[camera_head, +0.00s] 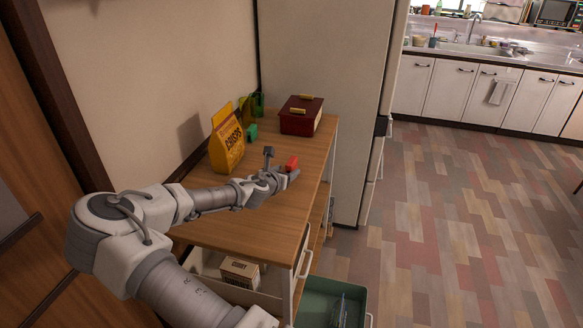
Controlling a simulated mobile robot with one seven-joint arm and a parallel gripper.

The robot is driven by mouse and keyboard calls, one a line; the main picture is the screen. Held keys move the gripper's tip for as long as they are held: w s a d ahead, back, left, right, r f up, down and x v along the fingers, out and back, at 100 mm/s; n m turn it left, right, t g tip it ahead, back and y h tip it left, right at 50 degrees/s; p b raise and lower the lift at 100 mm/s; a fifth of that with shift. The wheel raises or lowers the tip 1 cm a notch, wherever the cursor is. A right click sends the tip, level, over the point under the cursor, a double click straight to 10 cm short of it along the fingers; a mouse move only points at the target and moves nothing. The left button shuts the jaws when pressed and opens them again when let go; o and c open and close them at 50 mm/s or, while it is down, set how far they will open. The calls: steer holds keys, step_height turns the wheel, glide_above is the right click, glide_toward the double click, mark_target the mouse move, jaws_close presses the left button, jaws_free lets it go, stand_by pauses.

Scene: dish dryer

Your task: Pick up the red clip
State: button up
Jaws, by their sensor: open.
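The small red clip (291,163) lies on the wooden tabletop near its right edge. My gripper (283,164) is low over the table, right beside the clip in the picture. One finger rises to the left of the clip and the other shows at its near right. The jaws are open. I cannot tell whether a finger touches the clip, and part of its lower side is hidden by the gripper.
On the wooden table (225,213) stand a yellow chips bag (227,142), a small green object (251,132) and a dark red box (301,116) with a gold handle. A fridge (335,80) is behind. A green bin (353,294) sits below the front. The floor to the right is clear.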

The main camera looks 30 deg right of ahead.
mark_target(288, 169)
steer(key=x, duration=0.4)
steer(key=shift+d, duration=0.2)
jaws_close()
